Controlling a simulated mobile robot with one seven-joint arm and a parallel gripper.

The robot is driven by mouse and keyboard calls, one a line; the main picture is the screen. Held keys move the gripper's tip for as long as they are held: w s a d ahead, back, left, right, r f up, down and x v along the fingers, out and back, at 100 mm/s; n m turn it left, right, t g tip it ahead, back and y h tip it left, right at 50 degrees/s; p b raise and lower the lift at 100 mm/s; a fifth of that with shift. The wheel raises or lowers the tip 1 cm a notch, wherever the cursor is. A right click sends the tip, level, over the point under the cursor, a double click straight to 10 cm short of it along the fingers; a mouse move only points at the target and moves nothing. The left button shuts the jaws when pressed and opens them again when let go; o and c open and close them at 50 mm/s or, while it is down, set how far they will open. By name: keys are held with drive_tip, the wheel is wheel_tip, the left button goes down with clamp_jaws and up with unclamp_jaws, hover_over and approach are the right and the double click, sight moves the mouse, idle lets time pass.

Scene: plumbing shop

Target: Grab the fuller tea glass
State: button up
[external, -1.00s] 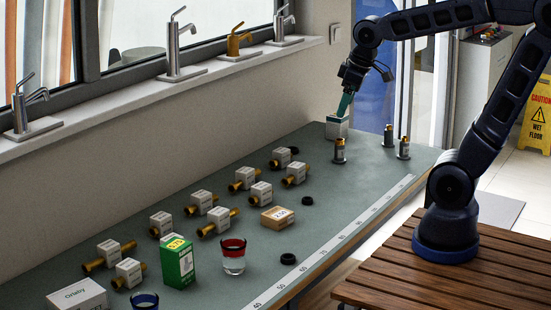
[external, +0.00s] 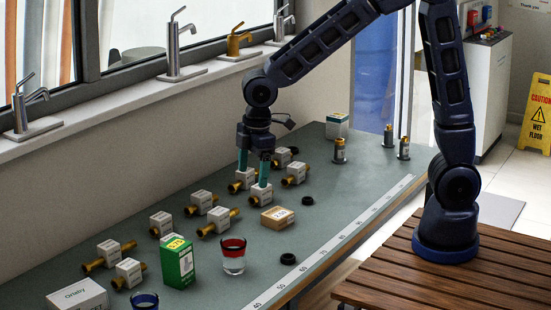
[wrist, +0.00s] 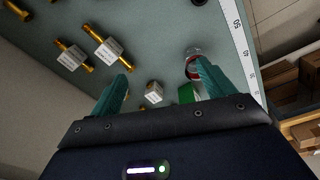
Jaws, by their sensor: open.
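A clear tea glass with a red band (external: 233,260) stands on the green worktop, right of a green box. It also shows in the wrist view (wrist: 193,63), close to the right finger and partly hidden. A second glass with a blue band (external: 145,302) is at the bottom edge of the external view, cut off by the frame. I cannot tell how full either glass is. My gripper (external: 254,174) is open and empty, fingers pointing down over the brass valves, farther along the bench than both glasses. In the wrist view its teal fingers (wrist: 163,72) are wide apart.
The green box (external: 180,262) stands close beside the red-banded glass. Several brass valves with white labels (external: 212,220) lie along the bench. A tan box (external: 277,217) and black rings (external: 288,259) lie nearby. A ruler strip (external: 330,250) runs along the front edge.

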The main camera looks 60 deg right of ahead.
sight(234, 259)
drive_tip(key=s+a+f+n+g, duration=0.1)
drive_tip(key=s+a+f+n, duration=0.15)
drive_tip(key=a+f, duration=0.8)
drive_tip(key=shift+n, duration=0.45)
drive_tip(key=shift+w+a+f, duration=0.1)
drive_tip(key=shift+a+f, duration=0.1)
drive_tip(key=shift+f, duration=1.35)
drive_tip(key=shift+w+a+f, duration=0.1)
drive_tip(key=shift+a+f, duration=0.05)
drive_tip(key=shift+f, duration=1.35)
drive_tip(key=shift+a+f, duration=0.2)
drive_tip(key=shift+f, duration=1.35)
drive_tip(key=shift+c, duration=0.4)
drive_tip(key=c, duration=1)
